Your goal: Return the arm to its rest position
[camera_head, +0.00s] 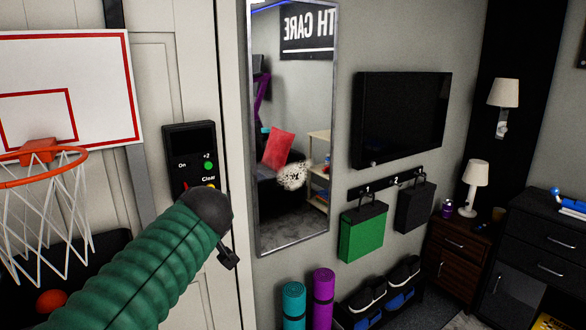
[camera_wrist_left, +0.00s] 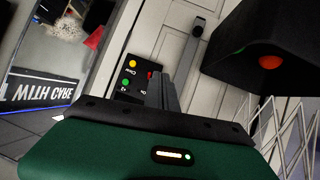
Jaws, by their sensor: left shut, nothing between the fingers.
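My left arm, in a green ribbed sleeve, comes in from the lower left in the head view and ends in a black wrist. My left gripper (camera_head: 228,258) hangs below that wrist, small and dark, in front of the door edge and left of the mirror. In the left wrist view the gripper's grey fingers (camera_wrist_left: 162,92) show above the green and black housing, shut with nothing between them. No object touches the gripper as far as I can see. My right gripper is in neither view.
A black control panel (camera_head: 190,140) with coloured buttons is just behind the wrist. A basketball hoop (camera_head: 40,152) is at left, a tall mirror (camera_head: 290,215) to the right. A green bag (camera_head: 362,232) hangs on the wall; rolled mats (camera_head: 322,298) stand below.

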